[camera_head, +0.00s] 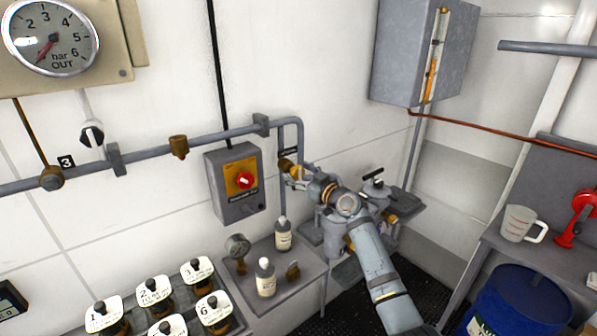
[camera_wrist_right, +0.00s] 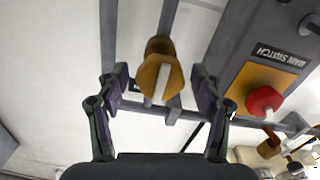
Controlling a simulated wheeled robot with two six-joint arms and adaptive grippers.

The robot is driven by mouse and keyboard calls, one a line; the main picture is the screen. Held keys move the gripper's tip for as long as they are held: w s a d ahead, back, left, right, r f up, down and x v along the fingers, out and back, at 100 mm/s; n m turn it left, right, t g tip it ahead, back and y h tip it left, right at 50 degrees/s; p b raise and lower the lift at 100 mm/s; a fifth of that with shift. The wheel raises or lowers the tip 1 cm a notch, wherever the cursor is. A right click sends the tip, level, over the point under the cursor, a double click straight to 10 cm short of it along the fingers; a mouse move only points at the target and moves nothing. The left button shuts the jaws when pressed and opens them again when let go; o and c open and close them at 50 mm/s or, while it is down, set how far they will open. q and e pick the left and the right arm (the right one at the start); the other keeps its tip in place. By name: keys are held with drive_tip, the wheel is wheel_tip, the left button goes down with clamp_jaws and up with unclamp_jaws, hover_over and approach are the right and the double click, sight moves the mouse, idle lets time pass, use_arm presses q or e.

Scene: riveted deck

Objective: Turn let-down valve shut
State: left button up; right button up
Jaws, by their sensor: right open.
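A brass valve (camera_head: 285,163) sits on the grey vertical pipe right of the red switch box; I take it for the let-down valve. In the right wrist view its round brass body (camera_wrist_right: 152,80) faces me with a pale bar across it. My right gripper (camera_head: 294,171) is at the valve. In the wrist view the right gripper (camera_wrist_right: 160,84) is open, with one finger on each side of the brass knob and a gap to each. Contact is not visible. A dark label by the valve is too small to read. My left gripper is out of view.
A main switch box (camera_head: 235,184) with a red knob is left of the valve. A grey shelf (camera_head: 305,272) with bottles (camera_head: 283,235) is below. A bar gauge (camera_head: 50,38) hangs upper left. A grey cabinet (camera_head: 405,52) is upper right.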

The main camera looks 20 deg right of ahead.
drive_tip(key=shift+w, duration=0.1)
drive_tip(key=c, duration=1.2)
drive_tip(key=shift+o, duration=0.2)
